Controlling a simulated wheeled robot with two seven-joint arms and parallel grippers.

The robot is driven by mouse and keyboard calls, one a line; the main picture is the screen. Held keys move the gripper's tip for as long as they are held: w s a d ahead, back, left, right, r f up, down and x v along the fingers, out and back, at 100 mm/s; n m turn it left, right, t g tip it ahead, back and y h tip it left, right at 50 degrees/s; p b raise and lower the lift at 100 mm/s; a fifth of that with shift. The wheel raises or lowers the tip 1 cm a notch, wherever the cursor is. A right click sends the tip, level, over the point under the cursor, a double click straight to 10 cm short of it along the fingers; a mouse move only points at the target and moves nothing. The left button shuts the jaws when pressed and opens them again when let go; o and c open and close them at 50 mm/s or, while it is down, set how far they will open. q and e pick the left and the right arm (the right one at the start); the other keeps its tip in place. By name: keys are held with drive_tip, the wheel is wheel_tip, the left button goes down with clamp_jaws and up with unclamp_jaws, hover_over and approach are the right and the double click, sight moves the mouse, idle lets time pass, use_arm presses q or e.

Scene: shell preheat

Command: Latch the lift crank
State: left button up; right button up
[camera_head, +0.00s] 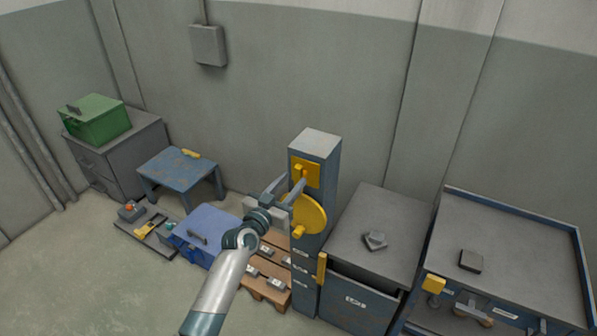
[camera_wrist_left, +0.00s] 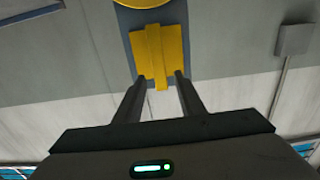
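The lift is a blue-grey post with a grey top (camera_head: 318,142). Its yellow crank wheel (camera_head: 311,215) has a knob (camera_head: 299,231) at its lower edge. Above the wheel is a yellow latch plate (camera_head: 313,174) with a raised bar; in the left wrist view the plate (camera_wrist_left: 174,48) carries this narrow bar (camera_wrist_left: 155,55). My left gripper (camera_head: 291,180) is open in front of the latch. In the left wrist view its fingertips (camera_wrist_left: 161,77) lie either side of the bar's end; contact cannot be told. My right gripper is not in view.
Right of the post stand a grey cabinet (camera_head: 383,222) and a workbench (camera_head: 520,240). A pallet (camera_head: 256,287) lies at the post's foot. To the left are a blue crate (camera_head: 207,222), a low blue table (camera_head: 165,172) and a green box (camera_head: 97,120). Floor at front left is clear.

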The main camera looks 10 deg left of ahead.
sight(297, 176)
use_arm(q)
drive_tip(key=shift+x, duration=2.5)
clamp_jaws()
